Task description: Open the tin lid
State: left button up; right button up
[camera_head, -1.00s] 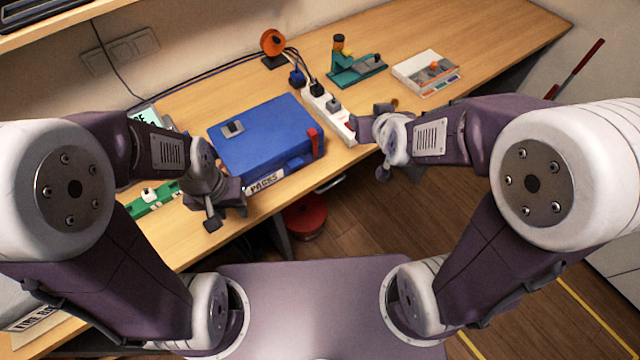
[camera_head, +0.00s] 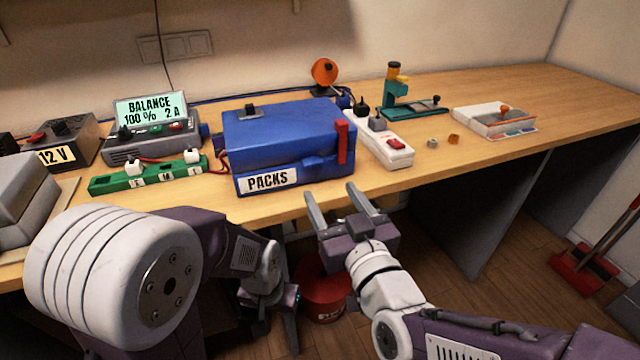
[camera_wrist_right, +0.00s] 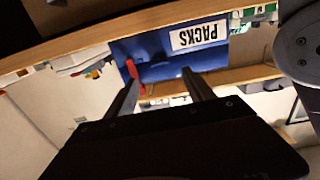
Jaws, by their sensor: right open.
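The tin is a blue box (camera_head: 275,135) with a closed lid, a white "PACKS" label (camera_head: 268,180) on its front and a red upright latch piece (camera_head: 342,142) at its right front corner. My right gripper (camera_head: 342,192) is open and empty, just in front of the tin near the table's front edge, fingers pointing toward it. In the right wrist view the tin (camera_wrist_right: 160,72) shows upside down beyond the two spread fingers (camera_wrist_right: 160,88), with the red piece (camera_wrist_right: 131,70) near the left finger. My left gripper (camera_head: 268,300) hangs low before the table; its jaw opening is unclear.
A white power strip (camera_head: 385,142) with plugs lies right of the tin. A green terminal strip (camera_head: 150,177) and a charger (camera_head: 150,145) reading "BALANCE" stand left. A green stand (camera_head: 405,105) and a white tray (camera_head: 490,120) are further right. A red reel (camera_head: 322,290) is below.

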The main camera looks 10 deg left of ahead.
aim_at(314, 165)
jog(key=x, duration=0.9)
grip_shut()
